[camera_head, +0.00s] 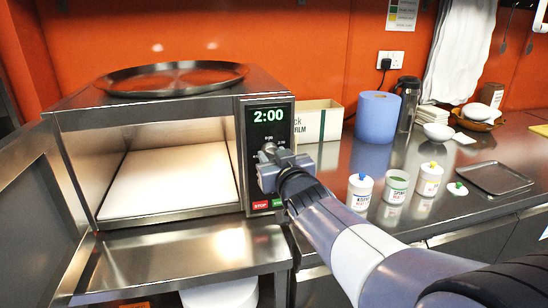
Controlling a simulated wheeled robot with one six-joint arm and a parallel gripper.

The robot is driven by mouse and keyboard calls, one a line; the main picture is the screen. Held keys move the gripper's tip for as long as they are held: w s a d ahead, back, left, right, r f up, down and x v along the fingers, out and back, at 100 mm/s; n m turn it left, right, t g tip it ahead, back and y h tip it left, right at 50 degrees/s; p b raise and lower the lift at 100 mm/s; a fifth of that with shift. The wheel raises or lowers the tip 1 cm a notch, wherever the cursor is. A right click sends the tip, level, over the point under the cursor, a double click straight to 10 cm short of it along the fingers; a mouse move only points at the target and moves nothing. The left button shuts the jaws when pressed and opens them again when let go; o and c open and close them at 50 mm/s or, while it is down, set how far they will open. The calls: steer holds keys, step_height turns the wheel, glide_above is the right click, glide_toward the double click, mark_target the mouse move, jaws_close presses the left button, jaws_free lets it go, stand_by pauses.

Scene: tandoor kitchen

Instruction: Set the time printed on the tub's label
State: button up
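The steel microwave (62,118) stands at left with its door open and its cavity empty. Its control panel (246,135) shows a green 2:00 on the display (268,115). My gripper (268,154) is right at the panel, below the display. It hides the middle of the panel, and I cannot tell whether its fingers are open or closed on a control. Three white tubs stand on the counter: a blue-topped tub (360,190), an open tub with green contents (397,186) and a yellow-knobbed tub (430,179). Their labels are too small to read fully.
A loose lid with a green knob (457,188) lies by a steel tray (495,178). A round pan (172,78) sits on the microwave. A cardboard box (318,120), blue roll (376,116), flask (407,103) and bowls (438,132) stand behind. My arm crosses the front right.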

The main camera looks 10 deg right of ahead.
steer(key=o, duration=0.4)
steer(key=s, duration=0.3)
steer(key=s+p, duration=0.1)
steer(key=s, duration=0.3)
steer(key=s+p, duration=0.1)
steer(key=s, duration=0.2)
steer(key=shift+s+d+r, duration=0.2)
steer(key=shift+s+d, duration=0.15)
steer(key=shift+s, duration=0.05)
steer(key=w, duration=0.3)
steer(key=w+b, duration=0.1)
steer(key=w, duration=0.3)
steer(key=w+b, duration=0.1)
steer(key=w, duration=0.3)
steer(key=shift+a+f, duration=0.2)
steer(key=shift+a, duration=0.15)
steer(key=shift+s, duration=0.1)
